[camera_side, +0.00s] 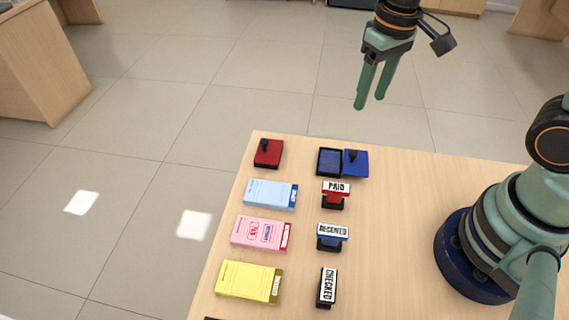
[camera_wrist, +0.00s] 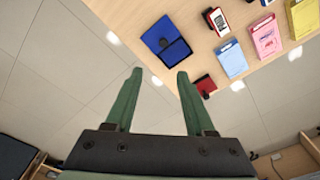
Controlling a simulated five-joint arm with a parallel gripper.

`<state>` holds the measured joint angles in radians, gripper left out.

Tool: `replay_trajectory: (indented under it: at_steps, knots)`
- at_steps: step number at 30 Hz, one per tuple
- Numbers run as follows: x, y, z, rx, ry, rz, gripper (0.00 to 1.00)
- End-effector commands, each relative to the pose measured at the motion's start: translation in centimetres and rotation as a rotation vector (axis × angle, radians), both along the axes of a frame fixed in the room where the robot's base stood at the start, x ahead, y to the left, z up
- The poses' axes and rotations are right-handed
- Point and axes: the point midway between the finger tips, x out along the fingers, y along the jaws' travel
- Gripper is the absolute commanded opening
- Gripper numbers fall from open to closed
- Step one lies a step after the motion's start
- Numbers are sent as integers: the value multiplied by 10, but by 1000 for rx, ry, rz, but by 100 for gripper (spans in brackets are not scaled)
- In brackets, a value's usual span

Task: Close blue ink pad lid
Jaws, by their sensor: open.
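The blue ink pad (camera_side: 329,162) lies near the far edge of the counter with its dark pad surface showing. Its blue lid (camera_side: 356,163) lies open to the right of it, with a dark knob on it. In the wrist view the pad (camera_wrist: 175,54) and the lid (camera_wrist: 157,32) show side by side near the counter edge. My gripper (camera_side: 369,100) is open and empty, raised above and beyond the far counter edge. In the wrist view its two fingers (camera_wrist: 155,78) are apart with nothing between them.
A closed red ink pad (camera_side: 268,153) sits to the left. The PAID (camera_side: 336,194), RECEIVED (camera_side: 332,236) and CHECKED (camera_side: 326,287) stamps stand in a column below. Blue (camera_side: 270,194), pink (camera_side: 262,233) and yellow (camera_side: 248,281) pads lie left of them. The counter (camera_side: 410,210) is clear right of the stamps.

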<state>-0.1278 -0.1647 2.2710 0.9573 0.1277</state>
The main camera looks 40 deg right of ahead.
Motion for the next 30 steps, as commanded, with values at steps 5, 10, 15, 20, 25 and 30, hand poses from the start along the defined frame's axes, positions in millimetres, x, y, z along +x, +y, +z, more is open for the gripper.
replay_trajectory:
  at_steps: [5, 10, 15, 20, 25, 30]
  knots:
    - [1, 7, -16, -9, 69, 1, 54]
    - [1, 8, -26, -11, 82, 0, 54]
    - [0, 8, -52, -11, 85, 0, 54]
    - [0, 8, -82, -11, 85, 0, 54]
    - [0, 8, -110, -11, 84, 0, 54]
    - [1, 8, -128, -10, 81, 0, 54]
